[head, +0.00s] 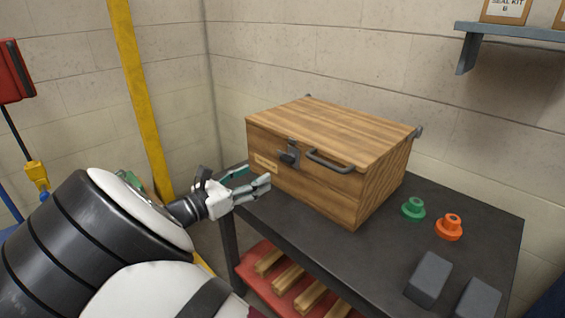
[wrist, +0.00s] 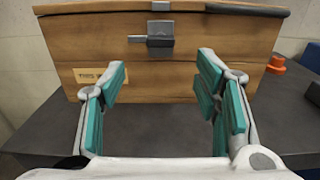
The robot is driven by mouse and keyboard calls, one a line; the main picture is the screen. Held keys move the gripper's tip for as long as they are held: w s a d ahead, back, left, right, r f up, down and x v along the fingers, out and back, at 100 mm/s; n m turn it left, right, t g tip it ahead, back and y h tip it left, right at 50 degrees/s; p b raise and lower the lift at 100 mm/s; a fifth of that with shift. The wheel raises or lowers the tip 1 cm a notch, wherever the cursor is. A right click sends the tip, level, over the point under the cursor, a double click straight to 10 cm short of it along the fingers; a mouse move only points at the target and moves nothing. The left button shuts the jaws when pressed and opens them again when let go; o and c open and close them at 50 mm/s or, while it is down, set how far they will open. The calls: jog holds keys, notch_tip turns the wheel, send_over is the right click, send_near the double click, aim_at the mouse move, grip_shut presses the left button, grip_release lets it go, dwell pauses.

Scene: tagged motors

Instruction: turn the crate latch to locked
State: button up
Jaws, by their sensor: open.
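A closed wooden crate (head: 323,146) stands on a dark table. Its latch (head: 289,156), a dark metal knob with a plate, is on the front face, left of the grey handle (head: 331,161). In the wrist view the latch (wrist: 157,41) shows at the upper middle, with its lever sticking out to the left. My gripper (head: 268,181) is open and empty, in front of the crate's front face at its left part. In the wrist view the open fingers (wrist: 160,84) frame the crate's front below the latch, apart from it.
A green flanged part (head: 413,209) and an orange one (head: 449,227) stand right of the crate. Two dark grey blocks (head: 429,279) lie near the table's front right. A shelf (head: 510,31) hangs on the wall at upper right. The tabletop (head: 350,262) before the crate is clear.

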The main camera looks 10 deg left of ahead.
aim_at(284, 161)
jog(key=b+x, duration=0.1)
jog(key=x, duration=0.9)
jog(key=shift+w+d+b, duration=0.15)
jog(key=shift+d+b, duration=0.05)
jog(key=shift+b, duration=0.1)
jog(key=shift+c, duration=0.6)
jog(key=c, duration=1)
